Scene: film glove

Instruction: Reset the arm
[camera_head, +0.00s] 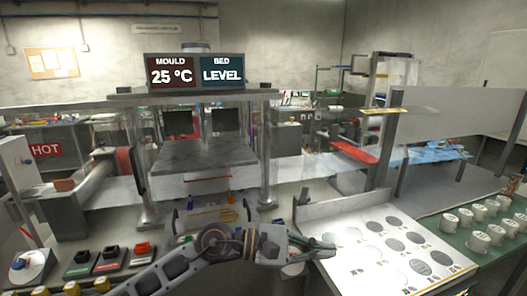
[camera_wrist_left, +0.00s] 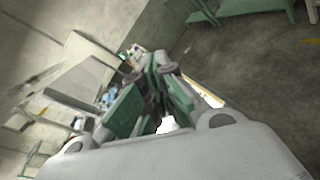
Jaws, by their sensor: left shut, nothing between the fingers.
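My left arm comes in from the lower left in the head view. My left gripper (camera_head: 318,248) points to the right, over the left edge of a white board with round grey spots (camera_head: 370,285). Its fingers are shut with nothing between them. In the left wrist view the left gripper (camera_wrist_left: 165,118) shows from behind, its green-sided fingers close together. My right gripper is not in either view.
A machine with a grey block (camera_head: 205,155) and a display reading "25 °C" and "LEVEL" (camera_head: 195,73) stands behind the arm. Several white cups (camera_head: 478,240) stand at right. Red, black and green button boxes (camera_head: 110,258) are at lower left. Bare floor (camera_wrist_left: 260,75) shows in the wrist view.

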